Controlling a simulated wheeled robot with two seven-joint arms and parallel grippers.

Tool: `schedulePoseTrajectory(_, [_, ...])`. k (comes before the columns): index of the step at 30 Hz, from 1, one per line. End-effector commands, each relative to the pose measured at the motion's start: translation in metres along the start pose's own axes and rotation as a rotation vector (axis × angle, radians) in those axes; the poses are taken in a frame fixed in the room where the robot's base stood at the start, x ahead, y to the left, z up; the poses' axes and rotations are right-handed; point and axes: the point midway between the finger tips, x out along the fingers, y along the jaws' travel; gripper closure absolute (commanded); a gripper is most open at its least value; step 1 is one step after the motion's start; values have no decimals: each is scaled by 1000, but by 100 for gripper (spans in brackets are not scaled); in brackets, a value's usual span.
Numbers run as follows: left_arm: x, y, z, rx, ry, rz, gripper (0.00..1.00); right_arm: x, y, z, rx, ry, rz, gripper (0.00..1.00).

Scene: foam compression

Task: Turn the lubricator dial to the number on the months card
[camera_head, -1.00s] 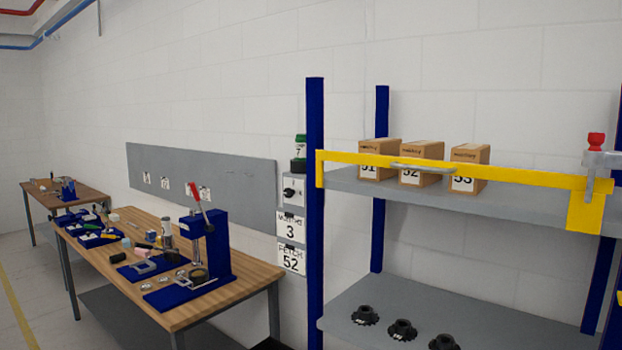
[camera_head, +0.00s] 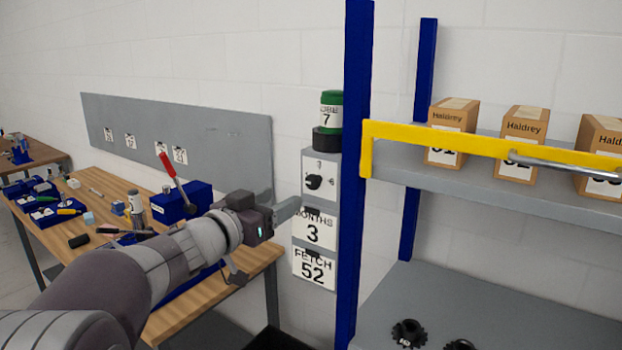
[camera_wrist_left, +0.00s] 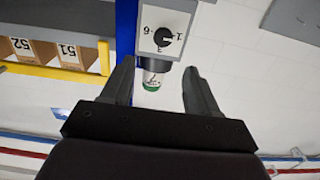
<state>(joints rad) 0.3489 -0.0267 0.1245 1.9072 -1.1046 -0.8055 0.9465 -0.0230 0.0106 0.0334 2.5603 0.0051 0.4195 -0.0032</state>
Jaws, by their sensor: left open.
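The months card (camera_head: 314,229) reads 3 and hangs on the wall just left of the blue rack post. Above it is a grey lubricator panel with a black dial (camera_head: 314,182). A green-topped canister (camera_head: 330,112) labelled 7 stands on the panel. In the left wrist view, which is upside down, the dial (camera_wrist_left: 163,37) shows with the numbers 6, 1 and 3 around it. My left gripper (camera_head: 293,208) is open and empty, left of and a little below the dial, apart from it. In the wrist view its fingertips (camera_wrist_left: 159,66) point toward the panel. My right gripper is out of view.
A card reading FETCH 52 (camera_head: 314,269) hangs below. The blue rack post (camera_head: 358,180) stands close right of the panel, with a yellow bar (camera_head: 450,143) and boxes on the shelf. A wooden workbench (camera_head: 262,263) lies behind my left arm.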

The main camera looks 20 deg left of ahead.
Motion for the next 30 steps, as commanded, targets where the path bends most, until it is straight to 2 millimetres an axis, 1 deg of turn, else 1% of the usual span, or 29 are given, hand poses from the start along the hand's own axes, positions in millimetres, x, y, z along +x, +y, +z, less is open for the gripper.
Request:
schedulePoseTrajectory(1, [12,1,-3,-1,-4,4,40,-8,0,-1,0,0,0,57])
schedulePoseTrajectory(6, [59,1,-4,-1,-5,2,40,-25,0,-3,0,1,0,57])
schedulePoseTrajectory(9, [81,0,-3,0,-4,1,40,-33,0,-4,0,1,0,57])
schedulePoseTrajectory(12, [96,0,-2,1,-4,-1,40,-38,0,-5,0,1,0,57])
schedulePoseTrajectory(17, [108,0,0,1,-2,-2,40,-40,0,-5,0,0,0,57])
schedulePoseTrajectory(24, [109,-1,1,2,-2,-3,40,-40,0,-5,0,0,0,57])
schedulePoseTrajectory(25, [109,-1,1,2,-2,-3,43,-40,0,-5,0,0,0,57])
schedulePoseTrajectory(26, [109,-1,1,2,-2,-3,53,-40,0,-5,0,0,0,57])
schedulePoseTrajectory(27, [109,-1,1,2,-2,-3,66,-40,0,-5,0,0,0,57])
schedulePoseTrajectory(30, [109,-1,1,1,-3,-3,95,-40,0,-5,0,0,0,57])
